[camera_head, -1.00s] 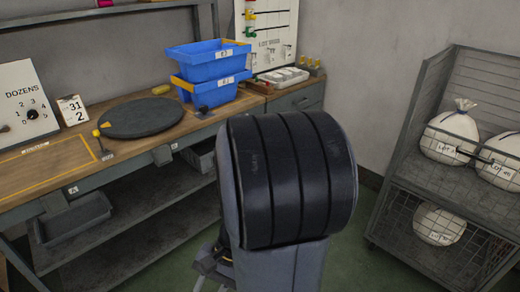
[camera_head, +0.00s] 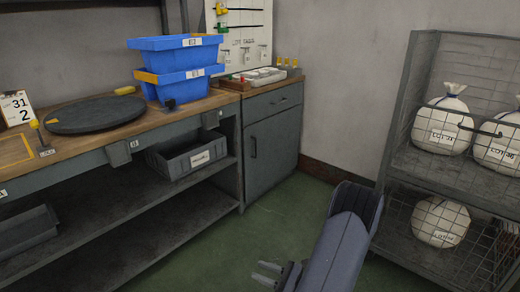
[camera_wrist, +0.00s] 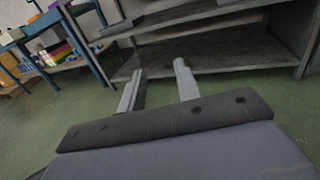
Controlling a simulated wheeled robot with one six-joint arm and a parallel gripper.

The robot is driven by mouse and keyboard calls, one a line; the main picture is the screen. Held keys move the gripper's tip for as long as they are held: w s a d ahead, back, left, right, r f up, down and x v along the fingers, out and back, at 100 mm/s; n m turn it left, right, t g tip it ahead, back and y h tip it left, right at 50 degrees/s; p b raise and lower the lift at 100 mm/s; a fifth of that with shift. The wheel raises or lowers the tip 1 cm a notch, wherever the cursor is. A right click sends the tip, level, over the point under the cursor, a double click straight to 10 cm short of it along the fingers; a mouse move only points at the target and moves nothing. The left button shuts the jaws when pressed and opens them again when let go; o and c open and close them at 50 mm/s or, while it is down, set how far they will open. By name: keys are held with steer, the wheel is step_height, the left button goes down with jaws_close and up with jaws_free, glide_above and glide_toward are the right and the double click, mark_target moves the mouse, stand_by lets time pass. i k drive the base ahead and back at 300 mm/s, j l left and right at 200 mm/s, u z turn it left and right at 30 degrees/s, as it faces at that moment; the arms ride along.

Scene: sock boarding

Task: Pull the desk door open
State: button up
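The desk door (camera_head: 270,153) is a grey panel under the right end of the wooden worktop in the head view. It looks closed, with a dark upright handle (camera_head: 253,147) near its left edge. A drawer (camera_head: 272,103) sits above it. My gripper (camera_head: 262,274) is low in the head view, in front of the door and apart from it, near the floor. In the wrist view my gripper (camera_wrist: 157,75) shows two separated fingers with nothing between them. The wrist view faces lower shelving, and the door handle is not seen there.
Blue bins (camera_head: 178,68) and a dark round plate (camera_head: 95,115) stand on the worktop. A grey bin (camera_head: 190,157) sits on the shelf left of the door. A wire cage (camera_head: 400,165) with white sacks stands at right. Green floor (camera_head: 265,235) before the door is clear.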

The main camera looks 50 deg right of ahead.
mark_target(271, 145)
steer(key=i+l, duration=0.25)
steer(key=l, duration=0.2)
steer(key=i+l, duration=0.2)
steer(key=l, duration=0.2)
steer(key=i+l, duration=0.25)
steer(key=l, duration=0.2)
steer(key=i+l+z, duration=0.1)
steer(key=l, duration=0.3)
steer(key=i+l, duration=0.6)
steer(key=l, duration=0.25)
steer(key=i+l, duration=0.25)
steer(key=l, duration=0.15)
